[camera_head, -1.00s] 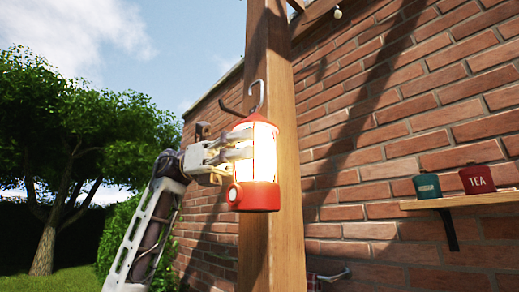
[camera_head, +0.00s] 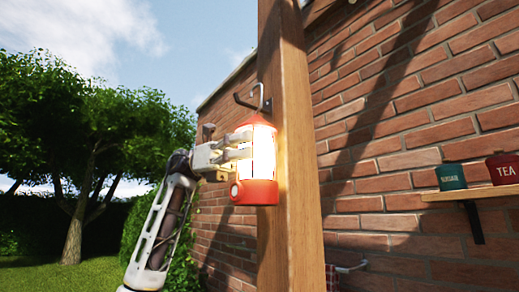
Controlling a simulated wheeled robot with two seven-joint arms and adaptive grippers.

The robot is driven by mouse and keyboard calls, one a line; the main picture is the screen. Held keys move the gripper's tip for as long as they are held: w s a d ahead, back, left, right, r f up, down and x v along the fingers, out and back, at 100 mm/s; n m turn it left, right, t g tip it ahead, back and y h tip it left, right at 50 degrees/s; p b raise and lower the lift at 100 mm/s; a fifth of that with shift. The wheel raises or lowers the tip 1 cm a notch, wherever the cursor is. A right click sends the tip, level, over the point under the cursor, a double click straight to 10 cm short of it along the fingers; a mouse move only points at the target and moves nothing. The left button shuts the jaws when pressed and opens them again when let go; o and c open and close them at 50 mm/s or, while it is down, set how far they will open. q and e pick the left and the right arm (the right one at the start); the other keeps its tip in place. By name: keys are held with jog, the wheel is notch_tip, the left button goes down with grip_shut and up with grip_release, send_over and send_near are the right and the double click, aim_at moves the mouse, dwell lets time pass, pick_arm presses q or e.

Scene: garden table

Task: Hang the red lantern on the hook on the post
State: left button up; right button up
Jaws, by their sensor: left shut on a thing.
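The lit red lantern (camera_head: 258,192) hangs upright in front of the left edge of the wooden post (camera_head: 294,170). My left gripper (camera_head: 238,153) is shut on its glowing body from the left. The lantern's wire hanger (camera_head: 261,90) rises from its red cap. The dark hook (camera_head: 243,101) sticks out to the left from the post, just above the cap. The hanger overlaps the hook in the picture; I cannot tell whether it rests on it or is in front of it. My right gripper is not in view.
A brick wall (camera_head: 390,150) stands behind the post. On the right, a wooden shelf (camera_head: 470,194) holds a green sugar tin (camera_head: 451,177) and a red tea tin (camera_head: 503,169). A metal bar (camera_head: 350,267) sits low on the wall. Trees and lawn lie at left.

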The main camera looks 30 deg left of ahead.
pick_arm(q)
jog(key=shift+w+a, duration=0.25)
jog(key=shift+a, duration=0.35)
jog(key=shift+w+a, duration=0.2)
jog(key=shift+a, duration=0.35)
jog(key=shift+f+b, duration=0.6)
jog(key=shift+f, duration=0.45)
jog(key=o, duration=1.4)
jog(key=shift+c, duration=0.2)
jog(key=shift+o, duration=0.2)
jog(key=shift+s, duration=0.1)
jog(key=shift+a, duration=0.15)
jog(key=w+a, duration=0.1)
jog(key=a, duration=1)
jog(key=shift+w+a, duration=0.2)
jog(key=shift+a, duration=0.15)
